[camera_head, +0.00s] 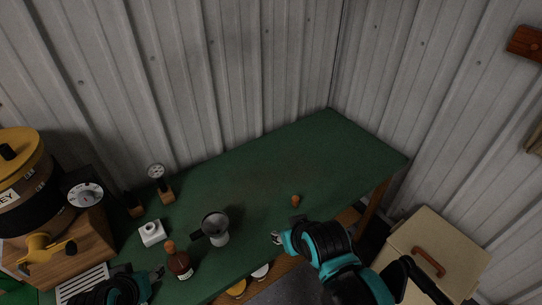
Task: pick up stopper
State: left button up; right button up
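A small orange-brown stopper (295,201) stands alone on the green tabletop (260,165), near the front edge right of the middle. My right gripper (277,238) is in front of and below it in the picture, apart from it, near the table's front edge. Its fingers are small and partly hidden, so I cannot tell whether they are open. My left gripper (157,272) is low at the left, beside a brown bottle (180,265) with an orange-brown top. Its fingers are dark and small, and their opening is unclear.
A grey metal funnel or cup (215,228) stands between the bottle and the stopper. A white block (151,233), a gauge (157,171) and a yellow-lidded barrel (22,170) are at the left. A beige cabinet (435,250) stands right of the table. The table's back right is clear.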

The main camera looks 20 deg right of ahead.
aim_at(296, 199)
jog(key=i+l, duration=0.1)
jog(key=l, duration=0.6)
jog(key=i+l, duration=0.15)
jog(key=l, duration=0.25)
jog(key=i+l, duration=0.1)
jog(key=l, duration=0.25)
jog(key=z, duration=0.05)
